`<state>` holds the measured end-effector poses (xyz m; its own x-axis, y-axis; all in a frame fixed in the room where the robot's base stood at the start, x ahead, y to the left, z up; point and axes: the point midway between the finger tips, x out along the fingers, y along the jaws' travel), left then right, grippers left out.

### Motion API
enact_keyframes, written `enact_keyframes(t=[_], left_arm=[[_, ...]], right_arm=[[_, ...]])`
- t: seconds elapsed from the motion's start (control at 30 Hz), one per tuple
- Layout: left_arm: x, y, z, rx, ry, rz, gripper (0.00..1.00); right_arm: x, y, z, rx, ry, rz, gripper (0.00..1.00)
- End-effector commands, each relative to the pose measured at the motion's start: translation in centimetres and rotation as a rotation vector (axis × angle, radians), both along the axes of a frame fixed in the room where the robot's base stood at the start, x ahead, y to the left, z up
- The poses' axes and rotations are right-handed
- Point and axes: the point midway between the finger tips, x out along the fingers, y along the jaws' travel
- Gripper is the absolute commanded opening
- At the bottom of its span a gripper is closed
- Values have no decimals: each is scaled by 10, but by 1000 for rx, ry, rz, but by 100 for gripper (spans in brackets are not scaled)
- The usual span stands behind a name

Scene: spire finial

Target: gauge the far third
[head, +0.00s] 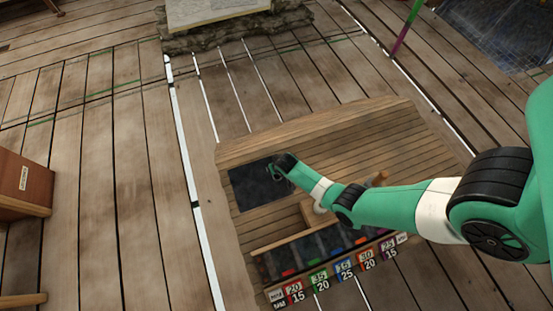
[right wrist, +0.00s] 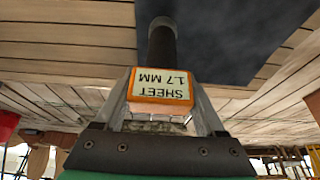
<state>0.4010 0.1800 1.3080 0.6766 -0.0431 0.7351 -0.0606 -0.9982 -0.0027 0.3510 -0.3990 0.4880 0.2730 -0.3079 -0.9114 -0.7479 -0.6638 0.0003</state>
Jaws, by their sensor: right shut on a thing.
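My right gripper (head: 281,167) reaches in from the right over a dark slate-like panel (head: 250,188) set in a wooden bench (head: 365,140). In the right wrist view its fingers are shut on an orange-edged gauge (right wrist: 160,88), whose pale label reads "SHEET 1.7 MM" upside down. A dark cylinder (right wrist: 162,45) extends from the gauge toward the dark panel, seen in that view (right wrist: 240,28). I cannot tell whether its end touches the panel. The gripper is near the panel's upper right part in the head view. My left gripper is not in view.
Dark slots with coloured tabs line the bench's near edge, above a row of numbered labels (head: 345,267). A curved wooden piece (head: 312,211) lies partly under my right arm. A brown box (head: 25,184) stands at left; a stone block (head: 235,30) is at the back.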

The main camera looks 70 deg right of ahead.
Motion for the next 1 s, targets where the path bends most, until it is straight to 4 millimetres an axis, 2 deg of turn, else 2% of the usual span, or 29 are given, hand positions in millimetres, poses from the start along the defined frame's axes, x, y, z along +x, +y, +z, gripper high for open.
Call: enact_keyframes(t=[0.03,0.17,0.47,0.57,0.8,1.0], left_arm=[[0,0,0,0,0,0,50],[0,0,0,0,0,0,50],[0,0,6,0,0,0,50],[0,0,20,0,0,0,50],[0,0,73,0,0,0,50],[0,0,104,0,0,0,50]], right_arm=[[0,0,0,-1,-1,0,78],[0,0,0,-1,-1,0,100],[-1,1,6,0,0,0,100],[-4,5,21,0,0,0,100],[-19,21,74,0,1,2,100],[-28,32,101,1,0,1,100]])
